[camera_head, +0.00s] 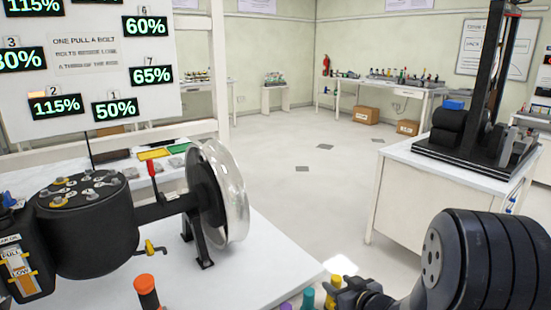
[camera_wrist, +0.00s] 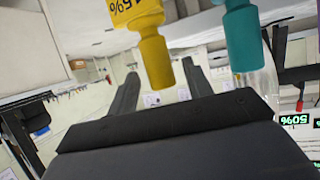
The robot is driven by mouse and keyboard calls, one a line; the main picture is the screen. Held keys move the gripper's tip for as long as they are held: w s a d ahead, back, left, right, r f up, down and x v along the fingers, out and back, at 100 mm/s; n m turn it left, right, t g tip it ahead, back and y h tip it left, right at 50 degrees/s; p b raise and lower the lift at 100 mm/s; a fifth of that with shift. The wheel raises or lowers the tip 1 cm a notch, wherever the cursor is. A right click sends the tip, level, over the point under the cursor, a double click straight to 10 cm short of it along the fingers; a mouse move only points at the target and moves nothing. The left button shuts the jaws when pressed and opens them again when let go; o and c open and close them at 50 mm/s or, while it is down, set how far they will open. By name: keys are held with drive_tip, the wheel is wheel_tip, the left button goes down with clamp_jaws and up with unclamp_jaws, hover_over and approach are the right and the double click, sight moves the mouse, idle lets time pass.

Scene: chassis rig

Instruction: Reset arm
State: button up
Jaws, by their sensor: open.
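My arm (camera_head: 470,262) reaches in from the lower right in the head view, dark and ribbed. My gripper (camera_head: 345,292) is low at the front edge of the white table, beside a yellow-topped tool (camera_head: 330,296) and a teal-topped tool (camera_head: 308,298). In the wrist view my gripper (camera_wrist: 160,88) is open, with its two dark fingers apart. The yellow tool (camera_wrist: 155,58), labelled 15%, appears between the fingers; its depth relative to them is unclear. The teal tool (camera_wrist: 241,40) is to its right. I see nothing held.
A black drum machine with a clear wheel (camera_head: 222,190) stands on the white table (camera_head: 240,275). An orange-topped handle (camera_head: 147,290) and a purple top (camera_head: 285,306) are near the front. A second bench (camera_head: 440,175) with a black rig stands right. Open floor (camera_head: 300,200) lies between.

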drive_tip(key=x, duration=0.3)
drive_tip(key=shift+w+a+f+b, duration=0.15)
drive_tip(key=shift+w+f+b, duration=0.05)
drive_tip(key=shift+f+b, duration=0.25)
wheel_tip(320, 180, up, 11)
drive_tip(key=p, duration=0.5)
drive_tip(key=s+r+m+h+p, duration=0.4)
drive_tip(key=r+p, duration=0.5)
drive_tip(key=p, duration=1.3)
drive_tip(key=shift+s+r+t+h+p, duration=0.2)
drive_tip(key=shift+s+t+h+p, duration=0.2)
drive_tip(key=shift+s, duration=0.15)
